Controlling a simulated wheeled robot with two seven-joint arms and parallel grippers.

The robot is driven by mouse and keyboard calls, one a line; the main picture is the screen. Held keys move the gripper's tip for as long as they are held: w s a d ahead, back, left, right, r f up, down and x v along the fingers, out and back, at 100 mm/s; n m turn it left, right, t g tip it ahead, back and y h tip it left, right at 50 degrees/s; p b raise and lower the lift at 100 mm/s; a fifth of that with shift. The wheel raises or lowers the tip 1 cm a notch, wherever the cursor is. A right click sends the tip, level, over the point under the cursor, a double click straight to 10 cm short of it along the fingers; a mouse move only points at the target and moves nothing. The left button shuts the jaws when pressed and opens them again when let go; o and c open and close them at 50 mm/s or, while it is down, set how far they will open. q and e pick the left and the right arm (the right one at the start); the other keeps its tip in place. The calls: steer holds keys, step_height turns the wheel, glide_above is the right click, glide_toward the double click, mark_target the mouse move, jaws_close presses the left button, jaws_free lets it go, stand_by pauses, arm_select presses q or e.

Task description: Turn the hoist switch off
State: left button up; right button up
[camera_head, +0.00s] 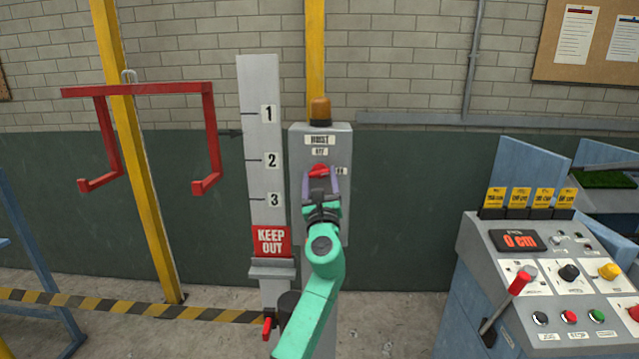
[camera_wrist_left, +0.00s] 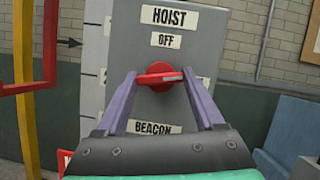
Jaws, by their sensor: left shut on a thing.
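The hoist switch is a red rotary knob (camera_wrist_left: 159,77) on a grey control box (camera_head: 336,140); it also shows in the head view (camera_head: 318,170). The plate HOIST is at the top of the box, with OFF just above the knob and BEACON below it. The knob's bar lies roughly sideways in the left wrist view, not toward OFF. My left gripper (camera_wrist_left: 160,74) reaches the box from the front, its two purple fingers shut on the bar's two ends. The label at the knob's right is partly hidden by a finger. My right gripper is not in view.
An amber beacon (camera_head: 320,110) tops the box. A numbered post with a KEEP OUT sign (camera_head: 272,241) stands close at its left, beside a red hanging frame (camera_head: 140,88). A sloped console (camera_head: 540,270) with a red lever stands at the right.

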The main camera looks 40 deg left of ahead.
arm_select(q)
steer(key=n+g+b, duration=0.1)
steer(key=n, duration=0.1)
steer(key=n+g+y, duration=0.1)
steer(key=n, duration=0.2)
steer(key=shift+w+d+f+b, duration=0.1)
steer(key=shift+f+b, duration=0.05)
steer(key=shift+b, duration=0.25)
steer(key=n+g+b, duration=0.1)
steer(key=n+g, duration=0.1)
steer(key=n, duration=0.2)
steer(key=shift+n+y, duration=0.4)
steer(key=n, duration=0.1)
steer(key=n+g, duration=0.1)
steer(key=n, duration=0.1)
steer(key=n+g, duration=0.1)
steer(key=shift+d+r, duration=0.1)
steer(key=shift+r, duration=0.15)
steer(key=shift+w+r+n+g+h, duration=0.1)
steer(key=shift+n+g+h, duration=0.25)
steer(key=shift+n, duration=0.8)
steer(key=shift+n+g+h, duration=0.35)
steer(key=shift+n, duration=0.8)
steer(key=o, duration=1.4)
